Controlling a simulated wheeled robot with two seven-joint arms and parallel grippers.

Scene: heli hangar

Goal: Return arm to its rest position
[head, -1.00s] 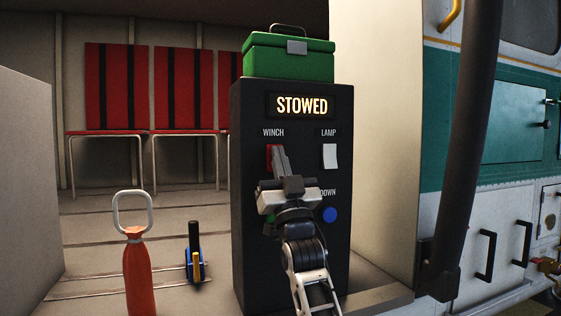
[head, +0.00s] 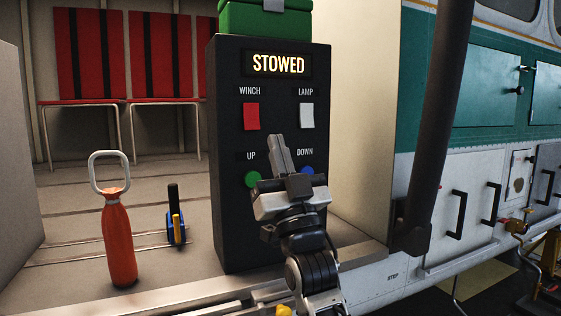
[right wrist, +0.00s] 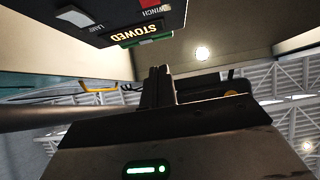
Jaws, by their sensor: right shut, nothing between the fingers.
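My right gripper (head: 281,153) is in front of the black control panel (head: 228,225) in the head view, its fingers together and empty. Its tips point up and cover part of the space between the UP and DOWN buttons. The panel's display (head: 279,64) reads STOWED. The red WINCH switch (head: 252,116) and white LAMP switch (head: 307,115) are uncovered. The green UP button (head: 252,180) shows, and the blue DOWN button (head: 307,172) is partly hidden by my gripper. In the right wrist view, my closed fingers (right wrist: 158,72) stand below the upside-down panel. My left gripper is out of view.
A red bottle-shaped object (head: 119,245) with a ring handle stands left of the panel, near a blue-and-yellow tool (head: 176,232). A green box (head: 265,20) sits on the panel. A dark post (head: 436,120) stands to the right. Red seats (head: 95,60) are behind.

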